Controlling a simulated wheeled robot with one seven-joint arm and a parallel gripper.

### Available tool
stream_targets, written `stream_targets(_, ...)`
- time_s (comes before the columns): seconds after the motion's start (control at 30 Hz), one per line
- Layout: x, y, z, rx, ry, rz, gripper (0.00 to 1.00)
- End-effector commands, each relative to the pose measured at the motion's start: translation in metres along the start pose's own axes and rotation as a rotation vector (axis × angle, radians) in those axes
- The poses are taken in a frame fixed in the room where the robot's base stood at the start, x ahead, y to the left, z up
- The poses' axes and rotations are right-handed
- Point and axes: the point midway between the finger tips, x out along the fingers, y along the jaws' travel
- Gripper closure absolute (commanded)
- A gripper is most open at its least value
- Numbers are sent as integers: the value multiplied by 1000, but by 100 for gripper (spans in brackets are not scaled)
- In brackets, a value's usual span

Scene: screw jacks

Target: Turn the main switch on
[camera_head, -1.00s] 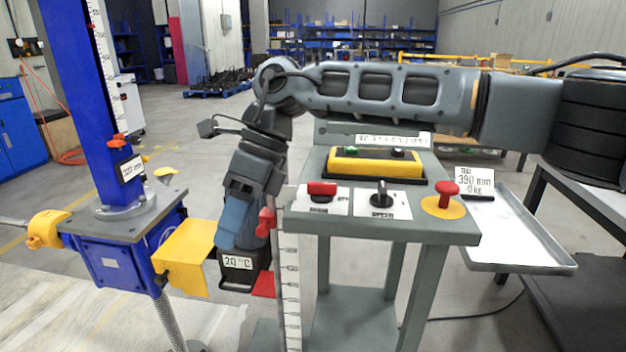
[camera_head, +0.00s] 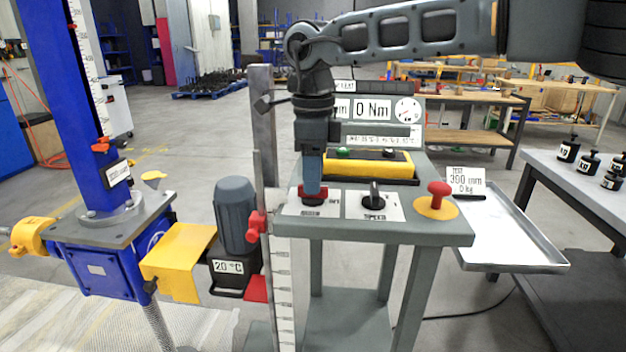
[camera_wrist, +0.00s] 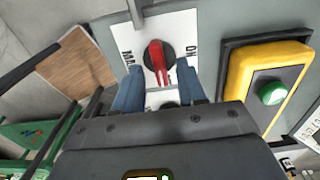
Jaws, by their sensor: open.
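The main switch is a red rotary handle (camera_wrist: 157,62) on a black round base, set on a white label plate with "MAIN" and "ON" lettering. In the head view the red switch (camera_head: 312,193) sits at the left of the grey console top, partly hidden by my gripper (camera_head: 312,186), which points straight down over it. In the wrist view the two blue fingers of my gripper (camera_wrist: 157,85) are apart, one on each side of the handle's near end. Contact with the handle cannot be told.
Right of the switch are a black speed knob (camera_head: 375,196) and a red mushroom button (camera_head: 437,199). Behind is a yellow button box (camera_head: 368,165) with a green button (camera_wrist: 272,92). A motor (camera_head: 236,215) and a vertical scale (camera_head: 284,290) stand close left of the console.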

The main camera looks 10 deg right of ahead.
Motion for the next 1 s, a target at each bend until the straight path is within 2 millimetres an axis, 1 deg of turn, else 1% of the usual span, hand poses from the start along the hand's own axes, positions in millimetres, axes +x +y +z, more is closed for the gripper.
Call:
stream_targets(0.03,6,1,0,0,0,2,60)
stream_targets(0.1,11,1,1,-1,-1,2,60)
stream_targets(0.2,15,0,1,-1,-2,0,60)
stream_targets(0.47,16,0,1,-1,-1,0,60)
stream_targets(0.87,16,1,1,-1,-1,0,98)
stream_targets(0.9,16,1,1,-1,-1,1,100)
stream_targets(1.0,16,1,1,-1,-1,1,100)
